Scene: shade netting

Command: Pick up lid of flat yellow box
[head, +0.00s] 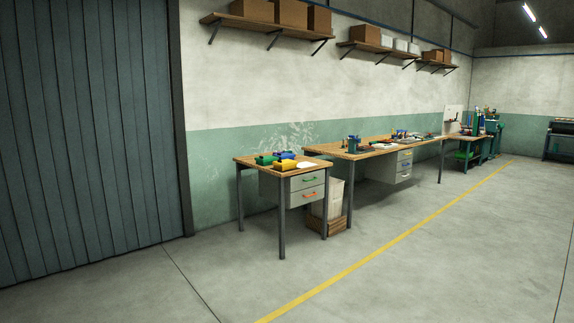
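A small yellow object (286,166) lies near the front edge of the small wooden table (312,166). It is too small to tell whether it is the flat yellow box or where a lid would be. A green object (266,160) and a blue object (284,155) lie close behind it. My gripper is not in view.
The small table has drawers with green and orange handles. A long workbench (374,150) with tools stands to its right. Crates (326,224) stand on the floor between them. Shelves (268,24) hang above. The floor (400,265) in front is clear, with a yellow line (350,261).

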